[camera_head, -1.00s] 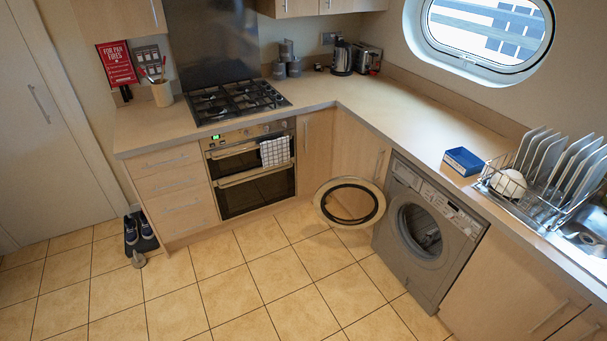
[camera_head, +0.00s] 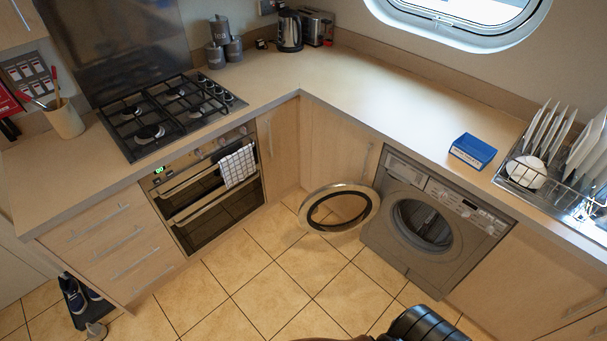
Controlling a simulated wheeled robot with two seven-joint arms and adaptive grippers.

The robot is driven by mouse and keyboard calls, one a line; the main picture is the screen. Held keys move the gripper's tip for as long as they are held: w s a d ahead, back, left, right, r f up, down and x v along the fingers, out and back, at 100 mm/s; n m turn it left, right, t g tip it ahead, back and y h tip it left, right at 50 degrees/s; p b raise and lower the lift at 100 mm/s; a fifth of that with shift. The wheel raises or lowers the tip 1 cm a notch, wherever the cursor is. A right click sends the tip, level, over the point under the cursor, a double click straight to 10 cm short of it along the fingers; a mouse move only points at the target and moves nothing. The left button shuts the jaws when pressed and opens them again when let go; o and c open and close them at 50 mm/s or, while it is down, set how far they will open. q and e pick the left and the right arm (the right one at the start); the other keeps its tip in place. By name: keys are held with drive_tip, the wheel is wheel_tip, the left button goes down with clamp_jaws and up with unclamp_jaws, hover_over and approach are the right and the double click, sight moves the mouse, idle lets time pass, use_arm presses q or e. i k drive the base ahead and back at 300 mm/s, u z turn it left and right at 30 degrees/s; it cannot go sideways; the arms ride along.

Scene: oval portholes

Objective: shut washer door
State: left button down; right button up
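The grey washing machine (camera_head: 384,242) is built in under the right-hand counter. Its round door (camera_head: 306,212), a pale ring with a dark inner seal, stands wide open, swung out to the left of the machine over the floor. The dark drum opening (camera_head: 422,225) is uncovered. A black ribbed part, apparently of my own arm, shows at the bottom edge below the washer, well apart from the door. No gripper fingers can be seen in this view.
The tiled floor (camera_head: 270,265) in front of the washer and oven (camera_head: 215,195) is clear. Shoes (camera_head: 75,295) stand at the lower left. On the counter (camera_head: 400,105) are a blue box (camera_head: 473,151), a dish rack (camera_head: 540,190), a kettle (camera_head: 289,30) and a hob (camera_head: 170,115).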

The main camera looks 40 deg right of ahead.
sight(309, 207)
drive_tip(key=z, duration=0.4)
drive_tip(key=i, duration=0.9)
drive_tip(key=z, duration=1.35)
drive_tip(key=i, duration=0.6)
drive_tip(key=z, duration=0.45)
